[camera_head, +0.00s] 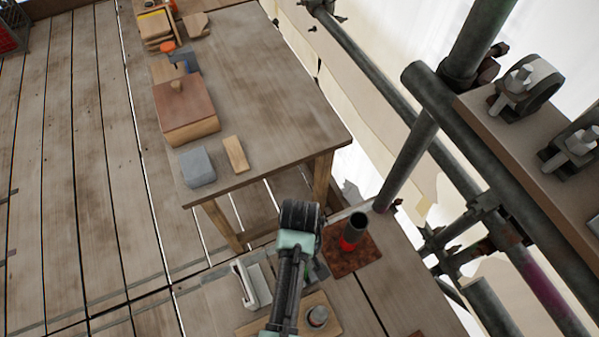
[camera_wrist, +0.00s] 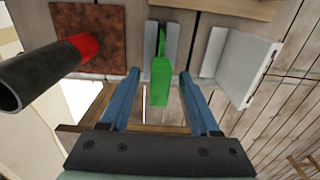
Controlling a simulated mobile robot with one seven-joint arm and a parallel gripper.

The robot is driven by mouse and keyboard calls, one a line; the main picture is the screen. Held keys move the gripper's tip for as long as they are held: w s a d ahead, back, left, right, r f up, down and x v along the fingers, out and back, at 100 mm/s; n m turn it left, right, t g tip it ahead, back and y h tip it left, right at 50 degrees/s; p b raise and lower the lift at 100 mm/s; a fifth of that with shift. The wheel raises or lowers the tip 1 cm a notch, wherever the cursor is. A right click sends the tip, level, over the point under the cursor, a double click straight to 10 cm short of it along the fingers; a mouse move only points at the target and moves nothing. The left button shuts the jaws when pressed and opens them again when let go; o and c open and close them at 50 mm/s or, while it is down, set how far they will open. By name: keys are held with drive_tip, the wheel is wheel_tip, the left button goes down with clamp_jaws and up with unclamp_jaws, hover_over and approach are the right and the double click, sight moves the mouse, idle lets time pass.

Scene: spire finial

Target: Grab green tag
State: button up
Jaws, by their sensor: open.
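In the wrist view, the green tag (camera_wrist: 161,80) stands up from a grey slotted holder (camera_wrist: 151,50). My gripper (camera_wrist: 160,74) is open, with one blue finger on each side of the tag. Gaps show between the tag and both fingers, and nothing is gripped. How far the fingertips are from the tag in depth is hard to tell. In the head view, my arm covers most of this spot, and I cannot make out the tag there.
A dark tube with a red band (camera_head: 352,232) stands on a rusty plate (camera_head: 368,246), close to the holder. A white angled bracket (camera_head: 246,286) sits on the other side. A wooden board (camera_head: 262,325) lies nearby. A workbench (camera_head: 270,110) and scaffold poles (camera_head: 410,155) stand beyond.

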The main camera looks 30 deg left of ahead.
clamp_jaws()
idle(1.3)
